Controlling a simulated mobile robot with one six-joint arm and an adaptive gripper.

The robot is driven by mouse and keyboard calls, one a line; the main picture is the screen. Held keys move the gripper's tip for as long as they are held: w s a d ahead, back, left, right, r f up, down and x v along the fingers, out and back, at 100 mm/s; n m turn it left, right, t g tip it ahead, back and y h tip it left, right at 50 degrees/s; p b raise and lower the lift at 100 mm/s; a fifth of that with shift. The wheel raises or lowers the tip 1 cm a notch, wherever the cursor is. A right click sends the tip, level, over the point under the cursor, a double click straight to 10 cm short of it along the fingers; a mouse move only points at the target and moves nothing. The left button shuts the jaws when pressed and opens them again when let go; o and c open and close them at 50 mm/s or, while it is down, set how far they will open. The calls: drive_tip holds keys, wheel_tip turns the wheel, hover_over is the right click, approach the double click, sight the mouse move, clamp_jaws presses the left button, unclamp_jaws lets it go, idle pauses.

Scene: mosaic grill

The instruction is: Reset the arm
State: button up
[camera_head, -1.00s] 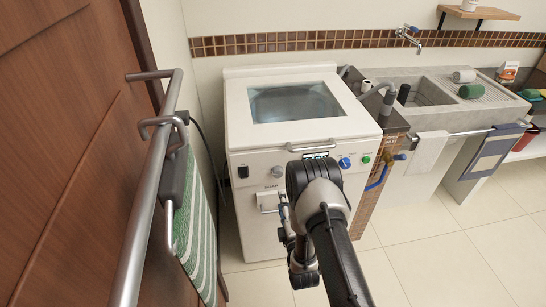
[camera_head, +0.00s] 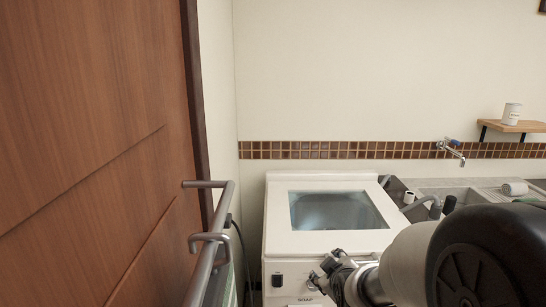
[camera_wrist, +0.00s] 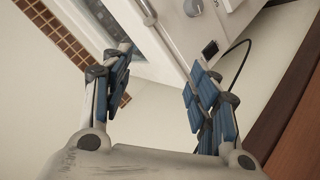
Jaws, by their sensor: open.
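My gripper shows in the wrist view (camera_wrist: 160,68) with its two blue-padded fingers spread apart and nothing between them. Beyond the fingers are pale wall and part of the washing machine. In the head view my gripper (camera_head: 322,278) is small, in front of the white top-loading washing machine (camera_head: 281,236). My arm fills the lower right of the head view and hides the machine's right front and part of the sink area.
A wooden door (camera_head: 90,120) stands at the left, with a metal rail (camera_head: 212,255) beside it. A sink counter (camera_head: 440,184) is at the right, under a wall tap (camera_head: 450,148). A shelf (camera_head: 525,126) holds a white cup (camera_head: 511,113). The wall above the machine is bare.

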drive_tip(key=s+r+m+g, duration=0.2)
drive_tip(key=s, duration=0.9)
drive_tip(key=s+r+m+g, duration=0.2)
drive_tip(key=s+r+m, duration=0.1)
drive_tip(key=s, duration=0.7)
drive_tip(key=s+r+m+g, duration=0.2)
drive_tip(key=s+m, duration=0.1)
drive_tip(key=s, duration=0.8)
drive_tip(key=shift+s+a+r, duration=0.15)
drive_tip(key=shift+s+r, duration=0.15)
drive_tip(key=shift+s, duration=0.05)
